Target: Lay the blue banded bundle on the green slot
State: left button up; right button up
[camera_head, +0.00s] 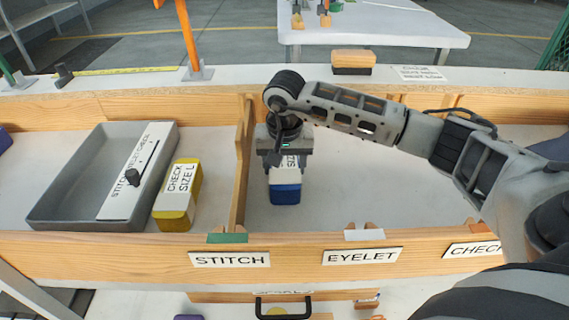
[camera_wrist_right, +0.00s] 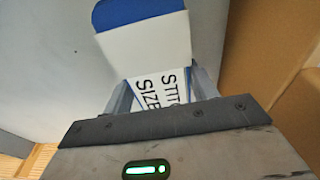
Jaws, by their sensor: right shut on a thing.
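The blue bundle (camera_head: 285,193) has a white band and a lettered label. It is in the middle bin, just right of the wooden divider. My right gripper (camera_head: 284,160) is shut on it from above. In the right wrist view the bundle (camera_wrist_right: 142,45) sits between the fingers, its label partly reading "STIT" and "SIZE". Whether its lower end touches the bin floor I cannot tell. The green slot (camera_head: 228,238) is on the front wooden rail above the "STITCH" sign (camera_head: 229,259), to the left of and nearer than the bundle. My left gripper is not in view.
A wooden divider (camera_head: 239,185) stands close left of the bundle. Left of it are a yellow "CHECK SIZE L" bundle (camera_head: 172,215) and a grey tray (camera_head: 60,212). A white slot (camera_head: 364,235) is above the "EYELET" sign (camera_head: 362,256). The bin floor right of the bundle is clear.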

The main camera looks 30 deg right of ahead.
aim_at(285, 167)
jog(key=o, duration=1.2)
jog(key=shift+r, duration=0.2)
jog(key=r, duration=0.4)
jog(key=s+r, duration=0.1)
jog(key=r, duration=0.2)
jog(key=a+r+p, duration=0.1)
jog(key=r, duration=0.3)
jog(key=shift+s+r, duration=0.25)
jog(key=shift+r, duration=0.05)
